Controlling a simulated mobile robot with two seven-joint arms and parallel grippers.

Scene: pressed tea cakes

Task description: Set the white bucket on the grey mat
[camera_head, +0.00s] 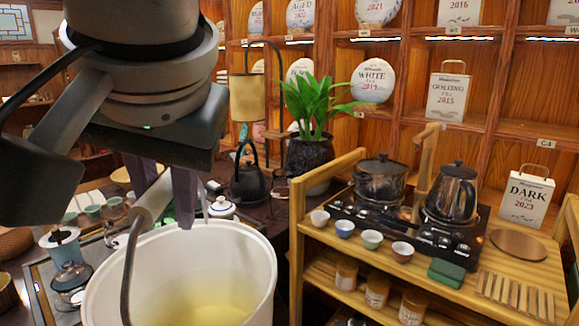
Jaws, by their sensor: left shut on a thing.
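The white bucket (250,262) fills the lower left middle of the head view, close to me, with its open mouth up. Pale yellow liquid shows inside. My left gripper (182,205) comes down from the upper left, over the bucket's back part. It is shut on the bucket at its handle; the exact contact is partly hidden by my wrist. The bucket's bottom is cut off by the frame edge. I cannot make out a grey mat. My right gripper is not in view.
A wooden tea cart (390,255) stands right of the bucket, with cups, a pot (380,178) and a kettle (452,192). Behind are a potted plant (308,150) and a dark teapot (249,182). Teaware crowds the table at left. Shelves line the back wall.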

